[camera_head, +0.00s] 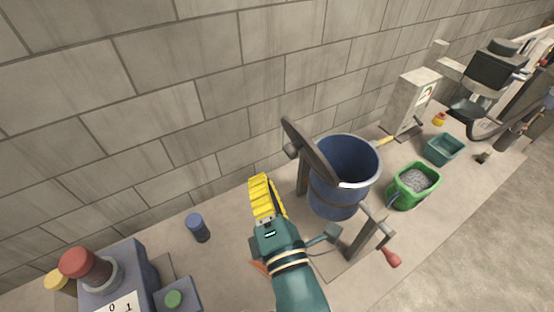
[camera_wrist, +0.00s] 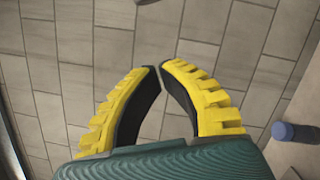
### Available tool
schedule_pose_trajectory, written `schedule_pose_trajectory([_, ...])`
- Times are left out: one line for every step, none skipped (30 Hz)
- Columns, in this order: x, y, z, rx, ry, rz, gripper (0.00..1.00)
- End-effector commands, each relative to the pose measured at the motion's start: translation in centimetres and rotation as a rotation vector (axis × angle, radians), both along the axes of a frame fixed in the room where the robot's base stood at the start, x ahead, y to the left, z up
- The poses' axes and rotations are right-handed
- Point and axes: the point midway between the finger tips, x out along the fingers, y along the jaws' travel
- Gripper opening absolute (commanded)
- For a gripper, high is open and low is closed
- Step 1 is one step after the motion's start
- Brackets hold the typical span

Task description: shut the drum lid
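The blue drum (camera_head: 343,195) stands on the bench, mounted between grey posts. Its dark lid (camera_head: 312,152) is open, tilted up on the drum's left side, and the drum's mouth shows. A red-handled crank (camera_head: 390,257) is at the drum's front right. My gripper (camera_head: 260,181) is left of the lid and drum, apart from them, pointing toward the wall. In the wrist view, my gripper's yellow fingers (camera_wrist: 160,67) have their tips nearly together with nothing between them. The drum is not clearly recognisable in the wrist view.
A blue cylinder (camera_head: 198,228) stands left of my gripper; it also shows in the wrist view (camera_wrist: 293,133). A control box with a red knob (camera_head: 84,266) is at the front left. A green tub (camera_head: 414,186) of grey pieces and a teal bin (camera_head: 444,149) are right. The block wall (camera_head: 190,90) stands behind.

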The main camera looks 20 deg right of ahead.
Motion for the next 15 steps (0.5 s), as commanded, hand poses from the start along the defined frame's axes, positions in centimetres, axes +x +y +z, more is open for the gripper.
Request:
schedule_pose_trajectory([1.2, -0.2, 0.3, 0.000, -0.001, -0.001, 0.00])
schedule_pose_trajectory([1.8, -0.2, 0.4, 0.000, -0.001, -0.001, 0.00])
schedule_pose_trajectory([1.9, -1.1, 0.9, -0.001, -0.004, -0.006, 0.00])
schedule_pose_trajectory([1.8, -1.7, 1.1, 0.000, -0.002, -0.008, 0.00])
schedule_pose_trajectory([1.8, -2.2, 1.2, 0.000, -0.002, -0.007, 0.00])
schedule_pose_trajectory([1.9, -2.7, 1.4, -0.001, -0.002, -0.006, 0.00])
schedule_pose_trajectory([1.9, -3.0, 1.5, 0.001, -0.001, -0.005, 0.00])
schedule_pose_trajectory([2.0, -3.3, 1.6, 0.000, 0.000, -0.004, 0.00])
schedule_pose_trajectory([2.0, -3.5, 1.6, 0.000, 0.001, -0.004, 0.00])
schedule_pose_trajectory([2.0, -3.7, 1.7, 0.000, 0.001, -0.003, 0.00])
schedule_pose_trajectory([2.0, -3.8, 1.7, 0.000, 0.001, -0.003, 0.00])
schedule_pose_trajectory([2.0, -3.9, 1.7, 0.000, 0.001, -0.001, 0.00])
schedule_pose_trajectory([2.0, -3.9, 1.7, 0.000, 0.001, 0.000, 0.00])
schedule_pose_trajectory([2.0, -3.9, 1.7, -0.001, 0.001, 0.000, 0.00])
schedule_pose_trajectory([2.0, -3.9, 1.7, -0.001, 0.001, 0.000, 0.00])
